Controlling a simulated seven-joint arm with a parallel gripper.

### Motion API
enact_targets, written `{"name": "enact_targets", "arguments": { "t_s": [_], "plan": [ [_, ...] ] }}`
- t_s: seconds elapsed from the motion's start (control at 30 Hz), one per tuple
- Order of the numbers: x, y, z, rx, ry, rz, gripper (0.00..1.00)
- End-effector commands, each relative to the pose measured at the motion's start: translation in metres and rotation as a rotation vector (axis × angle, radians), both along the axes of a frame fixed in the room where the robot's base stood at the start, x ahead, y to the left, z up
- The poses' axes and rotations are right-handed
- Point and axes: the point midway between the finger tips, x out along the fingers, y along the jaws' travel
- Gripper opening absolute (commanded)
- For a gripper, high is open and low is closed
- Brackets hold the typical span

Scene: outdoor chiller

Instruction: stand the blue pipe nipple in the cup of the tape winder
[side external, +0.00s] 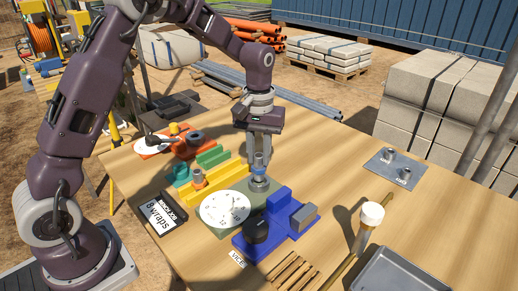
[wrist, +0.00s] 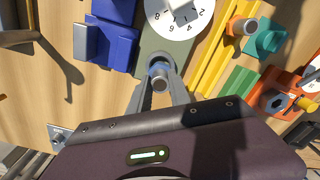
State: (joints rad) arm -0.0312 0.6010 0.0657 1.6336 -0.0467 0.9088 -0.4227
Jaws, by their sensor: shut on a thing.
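My gripper (side external: 260,163) is shut on the blue pipe nipple (side external: 258,171), a short grey metal tube with a blue band. In the wrist view the nipple (wrist: 159,75) shows between the two fingertips. The tape winder has a green base plate (side external: 233,229), a white numbered dial (side external: 225,209) and a grey metal cup (side external: 260,186) at its back right. The nipple is upright directly at the cup, its lower end at or in the cup's mouth; I cannot tell how deep.
A blue vice (side external: 285,208) stands close on the right. A yellow rack (side external: 215,186) with an orange-banded nipple (side external: 199,178) stands on the left. A "8 wraps" sign (side external: 160,214), a white-capped tool (side external: 371,214) and a grey tray (side external: 400,275) lie nearer.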

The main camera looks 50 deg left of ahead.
Motion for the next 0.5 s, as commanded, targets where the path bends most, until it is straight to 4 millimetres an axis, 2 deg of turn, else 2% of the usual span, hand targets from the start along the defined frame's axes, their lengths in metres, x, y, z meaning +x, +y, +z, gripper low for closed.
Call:
{"name": "enact_targets", "arguments": {
  "t_s": [0.5],
  "plan": [
    [-0.0001, 0.0000, -0.0080, 0.000, 0.000, 0.000, 0.00]
  ]
}}
